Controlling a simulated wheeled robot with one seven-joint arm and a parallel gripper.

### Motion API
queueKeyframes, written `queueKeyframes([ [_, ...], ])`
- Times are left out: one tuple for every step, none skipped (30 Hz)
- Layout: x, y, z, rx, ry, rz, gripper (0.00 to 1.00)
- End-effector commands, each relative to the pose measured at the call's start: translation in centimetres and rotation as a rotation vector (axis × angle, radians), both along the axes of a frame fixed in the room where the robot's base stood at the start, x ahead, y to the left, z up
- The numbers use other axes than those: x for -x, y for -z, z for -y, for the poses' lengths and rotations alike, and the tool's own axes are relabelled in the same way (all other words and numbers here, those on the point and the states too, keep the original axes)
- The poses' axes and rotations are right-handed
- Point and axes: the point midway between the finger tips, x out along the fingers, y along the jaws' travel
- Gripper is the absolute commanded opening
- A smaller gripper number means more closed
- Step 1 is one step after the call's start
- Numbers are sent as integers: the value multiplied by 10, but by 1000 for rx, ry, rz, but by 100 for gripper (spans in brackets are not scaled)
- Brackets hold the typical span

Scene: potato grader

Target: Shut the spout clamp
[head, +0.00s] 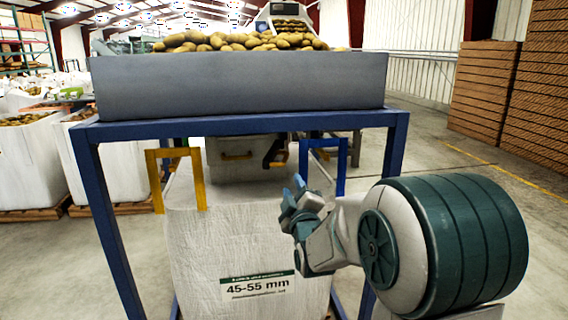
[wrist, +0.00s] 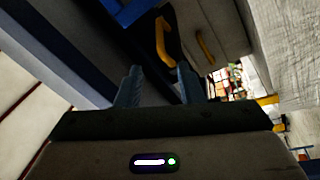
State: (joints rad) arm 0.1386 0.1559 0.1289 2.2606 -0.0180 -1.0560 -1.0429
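The grey spout (head: 232,165) hangs under the hopper, above the white bag (head: 240,240) labelled 45-55 mm. A dark lever-like part with a yellow end, seemingly the spout clamp (head: 277,153), stands out at the spout's right side. In the wrist view a bent yellow handle (wrist: 163,40) on a dark part lies just beyond the fingertips. A second yellow bar (wrist: 205,47) sits on the spout's grey face. My gripper (head: 290,196) is below and right of the clamp, fingers apart. In the wrist view my gripper (wrist: 159,72) is open, with nothing between its fingers.
A blue frame (head: 245,124) carries the hopper (head: 240,82) full of potatoes. The bag hangs by a yellow bracket (head: 197,180) at left and a blue bracket (head: 341,170) close to my gripper. Wooden crates (head: 486,90) stand at the right.

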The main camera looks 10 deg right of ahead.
Motion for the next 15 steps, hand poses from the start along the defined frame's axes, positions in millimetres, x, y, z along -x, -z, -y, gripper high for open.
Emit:
queueKeyframes([
  [-7,-1,0,-1,0,0,34],
  [-11,-2,0,-1,0,1,34],
  [-18,-3,0,-1,1,-1,34],
  [-23,-4,0,-2,0,-1,34],
  [-29,-6,0,-2,0,-1,34],
  [-36,-7,0,-2,0,-1,34],
  [-42,-8,0,-3,0,-1,34],
  [-47,-9,0,-3,0,-1,34],
  [-54,-11,0,-3,-1,0,34],
  [-60,-12,0,-4,-1,-1,34],
  [-65,-13,0,-3,0,-1,34],
  [-72,-14,0,-3,0,-1,34],
  [-77,-16,0,-3,0,-1,34],
  [-82,-17,0,-3,0,-1,34],
  [-88,-18,1,-2,0,-1,34],
])
